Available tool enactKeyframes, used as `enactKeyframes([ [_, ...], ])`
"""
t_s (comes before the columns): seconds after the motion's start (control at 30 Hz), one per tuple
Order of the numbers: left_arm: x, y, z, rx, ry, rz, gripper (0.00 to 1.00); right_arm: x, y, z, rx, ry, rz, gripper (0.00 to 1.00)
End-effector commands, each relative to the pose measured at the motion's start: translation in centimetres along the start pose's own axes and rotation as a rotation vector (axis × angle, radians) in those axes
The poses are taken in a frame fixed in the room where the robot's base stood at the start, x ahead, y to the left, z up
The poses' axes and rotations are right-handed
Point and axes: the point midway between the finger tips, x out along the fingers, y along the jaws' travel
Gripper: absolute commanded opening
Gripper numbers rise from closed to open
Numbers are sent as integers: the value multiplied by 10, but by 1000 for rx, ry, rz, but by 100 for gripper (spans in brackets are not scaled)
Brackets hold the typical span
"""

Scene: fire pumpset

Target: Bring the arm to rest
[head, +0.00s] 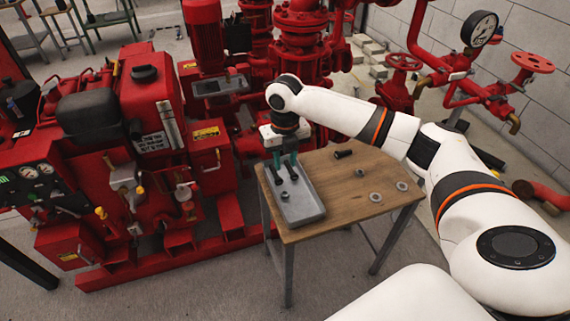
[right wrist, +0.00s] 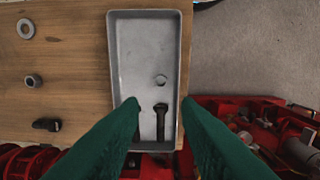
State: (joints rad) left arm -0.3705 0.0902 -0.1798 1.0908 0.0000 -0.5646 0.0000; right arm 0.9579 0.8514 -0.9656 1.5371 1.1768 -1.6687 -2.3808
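My right arm reaches in from the right. Its gripper (head: 285,170) points down over the grey tray (head: 307,213) on the wooden table (head: 335,190). In the right wrist view the two green fingers (right wrist: 160,103) are spread apart with nothing held between them. A dark bolt (right wrist: 161,122) lies in the tray and shows between the fingers. A second bolt beside it is partly hidden by a finger. My left gripper is not in view.
On the table right of the tray lie a dark bolt (head: 343,154), a nut (head: 360,172) and two washers (head: 376,197) (head: 402,186). The red pumpset (head: 150,110) stands close at the table's left. Red pipes and a handwheel (head: 403,62) stand behind.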

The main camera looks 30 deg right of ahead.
Motion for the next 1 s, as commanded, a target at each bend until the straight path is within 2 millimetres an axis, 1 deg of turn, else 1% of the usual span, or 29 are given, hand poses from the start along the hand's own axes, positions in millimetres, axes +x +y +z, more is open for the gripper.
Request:
enactKeyframes([
  [0.47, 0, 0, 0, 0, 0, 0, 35, 0, 0, 0, 0, 1, 0, 30],
  [0.57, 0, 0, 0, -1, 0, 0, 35, 6, -7, 4, 14, 0, -2, 30],
  [0.67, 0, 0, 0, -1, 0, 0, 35, 27, -29, 22, 79, 1, -14, 30],
  [0.7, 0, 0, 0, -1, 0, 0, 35, 40, -42, 33, 126, 2, -25, 30],
  [0.77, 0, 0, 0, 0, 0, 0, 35, 58, -64, 54, 221, 6, -50, 30],
  [0.8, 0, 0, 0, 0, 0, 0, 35, 69, -79, 69, 298, 9, -72, 30],
  [0.87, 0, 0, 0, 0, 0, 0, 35, 83, -100, 93, 434, 11, -114, 30],
  [0.9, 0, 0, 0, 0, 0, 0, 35, 90, -112, 108, 534, 9, -145, 30],
  [0.97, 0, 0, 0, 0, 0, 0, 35, 98, -127, 131, 696, 1, -192, 30],
  [1.0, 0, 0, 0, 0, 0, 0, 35, 102, -134, 146, 811, -9, -224, 30],
])
